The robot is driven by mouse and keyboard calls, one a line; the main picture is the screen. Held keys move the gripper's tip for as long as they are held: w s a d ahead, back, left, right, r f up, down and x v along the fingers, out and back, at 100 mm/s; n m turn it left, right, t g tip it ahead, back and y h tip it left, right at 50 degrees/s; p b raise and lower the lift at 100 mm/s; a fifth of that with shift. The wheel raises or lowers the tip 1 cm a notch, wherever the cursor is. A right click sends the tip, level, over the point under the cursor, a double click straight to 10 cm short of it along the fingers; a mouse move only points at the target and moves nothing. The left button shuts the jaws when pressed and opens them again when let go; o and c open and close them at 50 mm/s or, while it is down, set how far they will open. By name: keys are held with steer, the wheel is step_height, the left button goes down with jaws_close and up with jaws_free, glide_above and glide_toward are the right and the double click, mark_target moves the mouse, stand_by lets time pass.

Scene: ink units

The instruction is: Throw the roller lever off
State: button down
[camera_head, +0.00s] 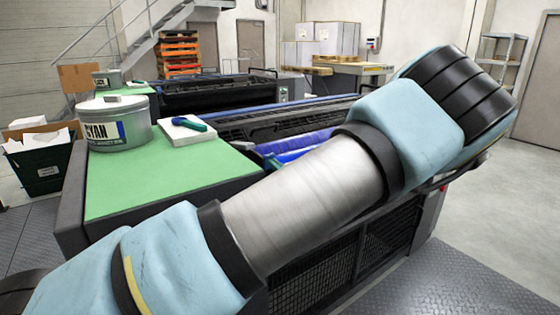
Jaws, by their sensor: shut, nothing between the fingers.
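My arm crosses the view from the lower left to the upper right and hides much of the near press unit. My gripper is not in view. Blue ink rollers (296,146) show in the press just behind my arm. I cannot make out the roller lever; it may be hidden by my arm. The near press unit (355,240) has a dark mesh guard below my arm, and its right end shows only partly under the arm's far end.
A green worktop (150,185) holds a cyan ink tin (114,124) and a white pad (180,130) with a green-handled tool (190,123). A dark green bin (42,160) stands at left. Tread-plate floor (440,285) is clear at lower right.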

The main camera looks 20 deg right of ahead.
steer(key=w+g, duration=0.1)
steer(key=w+r+g+p, duration=0.1)
steer(key=p, duration=0.1)
steer(key=shift+w+a+r+g+h, duration=0.25)
steer(key=shift+w+a+g+h, duration=0.05)
steer(key=shift+w+g, duration=0.1)
steer(key=shift+w+a+f, duration=0.1)
steer(key=shift+w, duration=0.25)
steer(key=x, duration=0.2)
steer(key=shift+w+b, duration=0.35)
steer(key=shift+w, duration=0.1)
steer(key=shift+w+a, duration=0.1)
steer(key=shift+w, duration=0.05)
steer(key=b+v, duration=0.3)
steer(key=v, duration=0.8)
